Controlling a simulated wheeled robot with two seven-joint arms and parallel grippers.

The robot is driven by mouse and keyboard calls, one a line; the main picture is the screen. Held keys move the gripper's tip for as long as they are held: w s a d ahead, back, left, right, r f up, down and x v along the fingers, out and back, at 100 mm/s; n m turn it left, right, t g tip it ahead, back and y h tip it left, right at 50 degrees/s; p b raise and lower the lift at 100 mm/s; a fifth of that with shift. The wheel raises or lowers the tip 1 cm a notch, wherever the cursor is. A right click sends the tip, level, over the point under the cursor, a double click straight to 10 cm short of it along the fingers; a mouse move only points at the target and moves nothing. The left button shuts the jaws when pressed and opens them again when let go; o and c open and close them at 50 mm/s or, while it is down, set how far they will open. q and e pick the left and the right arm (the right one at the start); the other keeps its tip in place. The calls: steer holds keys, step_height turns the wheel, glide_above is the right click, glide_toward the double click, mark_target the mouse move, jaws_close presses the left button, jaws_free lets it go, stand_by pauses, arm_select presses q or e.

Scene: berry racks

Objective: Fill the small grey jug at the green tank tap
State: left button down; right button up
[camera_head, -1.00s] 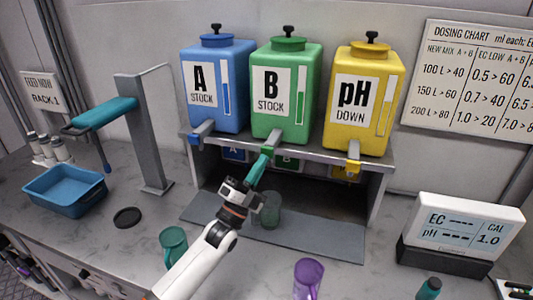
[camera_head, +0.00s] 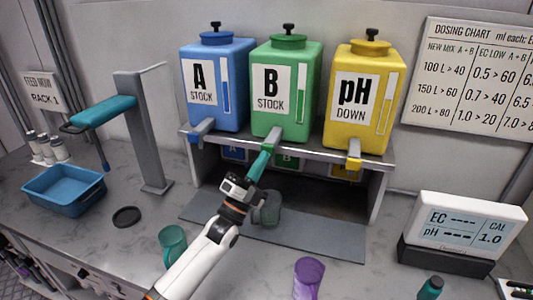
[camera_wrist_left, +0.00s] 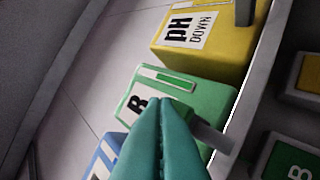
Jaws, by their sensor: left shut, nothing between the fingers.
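The green tank (camera_head: 287,90), marked B STOCK, stands on the shelf between the blue and yellow tanks. Its green tap (camera_head: 275,134) sticks out over the shelf edge. The small grey jug (camera_head: 269,208) stands upright on the grey mat below the tap, partly hidden by my left wrist. My left gripper (camera_head: 266,152) has its teal fingers shut and empty, tips up at the tap; I cannot tell whether they touch it. In the left wrist view the closed fingers (camera_wrist_left: 160,105) cover part of the green tank (camera_wrist_left: 205,100). My right gripper is not in view.
The blue tank (camera_head: 216,85) and yellow tank (camera_head: 363,100) flank the green one. A teal jug (camera_head: 172,245) and a purple jug (camera_head: 307,278) stand in front. A blue tub (camera_head: 64,190) is at left, a meter (camera_head: 467,228) at right.

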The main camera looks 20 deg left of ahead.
arm_select(q)
steer(key=shift+w+r+b, duration=0.1)
steer(key=shift+w+b, duration=0.4)
stand_by(0.8)
steer(key=shift+s, duration=0.1)
stand_by(1.0)
steer(key=shift+s+p, duration=0.55)
steer(key=shift+s, duration=0.3)
steer(key=s+p, duration=0.2)
steer(key=s, duration=0.3)
steer(key=shift+a+p, duration=0.1)
steer(key=shift+p, duration=0.2)
